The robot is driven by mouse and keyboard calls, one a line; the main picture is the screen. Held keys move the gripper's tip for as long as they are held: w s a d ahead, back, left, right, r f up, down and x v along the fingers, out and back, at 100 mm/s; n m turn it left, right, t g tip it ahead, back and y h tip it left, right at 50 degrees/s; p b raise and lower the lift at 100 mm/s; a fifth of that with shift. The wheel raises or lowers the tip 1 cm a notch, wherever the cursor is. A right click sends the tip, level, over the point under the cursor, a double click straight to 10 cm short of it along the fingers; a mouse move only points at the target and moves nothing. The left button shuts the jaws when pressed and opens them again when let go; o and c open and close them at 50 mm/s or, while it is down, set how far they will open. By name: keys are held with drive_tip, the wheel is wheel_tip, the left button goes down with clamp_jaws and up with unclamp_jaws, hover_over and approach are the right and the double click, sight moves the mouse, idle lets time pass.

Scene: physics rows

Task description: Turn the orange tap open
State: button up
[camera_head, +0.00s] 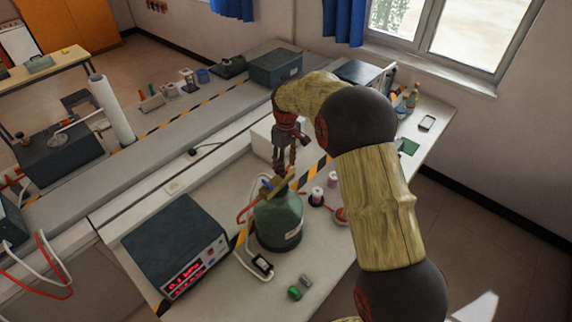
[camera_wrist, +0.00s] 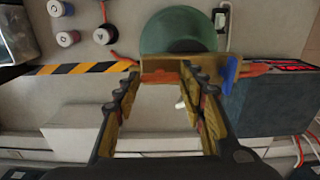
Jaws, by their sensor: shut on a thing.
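The orange tap (camera_wrist: 160,77) shows in the wrist view as a short orange bar on a tan block (camera_wrist: 205,66) above the green tank (camera_wrist: 178,28). My gripper (camera_wrist: 160,73) has its two fingers at either end of this bar and is shut on it. A blue tap handle (camera_wrist: 230,72) stands on the same block, to the right of my fingers. In the head view my gripper (camera_head: 284,172) points down at the top of the green tank (camera_head: 279,224). There the orange tap is mostly hidden by my fingers.
A dark box with a red digital display (camera_head: 180,255) stands left of the tank. Small spools (camera_head: 317,195) stand to its right. Red hoses (camera_head: 246,211) run beside the tank. Small green and grey items (camera_head: 295,292) lie in front.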

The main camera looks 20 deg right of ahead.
drive_tip(key=o, duration=1.2)
drive_tip(key=shift+c, duration=0.2)
drive_tip(key=shift+r, duration=0.15)
wheel_tip(320, 180, up, 12)
drive_tip(key=shift+w, duration=0.1)
